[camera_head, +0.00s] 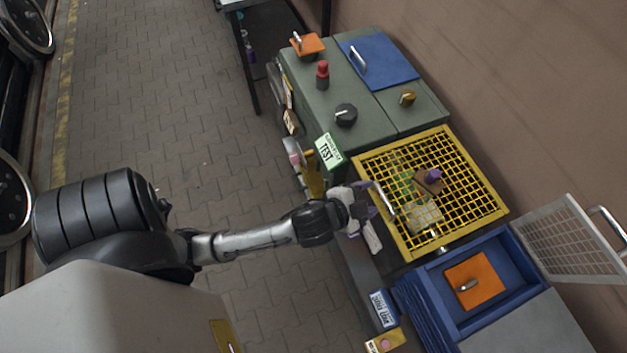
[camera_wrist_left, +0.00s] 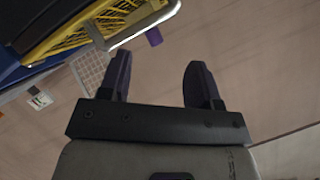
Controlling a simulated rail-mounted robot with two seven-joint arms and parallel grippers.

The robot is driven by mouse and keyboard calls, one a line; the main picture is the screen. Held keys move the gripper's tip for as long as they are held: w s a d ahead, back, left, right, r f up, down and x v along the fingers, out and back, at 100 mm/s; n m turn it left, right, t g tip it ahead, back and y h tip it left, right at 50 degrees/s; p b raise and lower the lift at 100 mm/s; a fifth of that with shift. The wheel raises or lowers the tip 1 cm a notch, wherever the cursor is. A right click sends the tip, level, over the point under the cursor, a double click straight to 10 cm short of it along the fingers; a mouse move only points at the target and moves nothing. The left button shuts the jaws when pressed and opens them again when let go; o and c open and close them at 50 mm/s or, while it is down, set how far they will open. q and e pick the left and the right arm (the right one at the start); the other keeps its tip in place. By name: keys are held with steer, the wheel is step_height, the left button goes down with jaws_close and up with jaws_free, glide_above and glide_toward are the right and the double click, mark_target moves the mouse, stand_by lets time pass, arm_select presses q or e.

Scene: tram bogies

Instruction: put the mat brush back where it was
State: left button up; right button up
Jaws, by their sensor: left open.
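No object can be named as the mat brush with certainty. A brown block with a purple knob (camera_head: 432,175) shows at the yellow mesh frame (camera_head: 483,180); I cannot tell whether it is on the mesh or under it. Its purple knob also seems to show in the left wrist view (camera_wrist_left: 154,37). My left gripper (camera_head: 366,222) is open and empty, beside the left edge of the yellow frame near its metal handle (camera_head: 384,200). In the left wrist view its two dark purple fingers (camera_wrist_left: 160,85) are spread with nothing between them. My right gripper is not in view.
A blue tray (camera_head: 525,255) holds an orange plate with a handle (camera_head: 475,280). A grey mesh lid (camera_head: 565,235) stands tilted beside it. The green cabinet (camera_head: 320,95) carries knobs, a blue panel (camera_head: 378,58) and an orange plate (camera_head: 307,45). The paved floor at left is clear.

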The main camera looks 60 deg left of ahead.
arm_select(q)
steer(key=s+f+n+g, duration=0.2)
steer(key=s+f+g, duration=0.2)
steer(key=s, duration=0.5)
steer(key=s+f+n+g+h, duration=0.1)
steer(key=s+f+n+g, duration=0.2)
steer(key=s+g, duration=0.3)
steer(key=s+a+f, duration=0.1)
steer(key=s, duration=0.3)
steer(key=shift+s+f, duration=0.15)
steer(key=shift+s, duration=0.15)
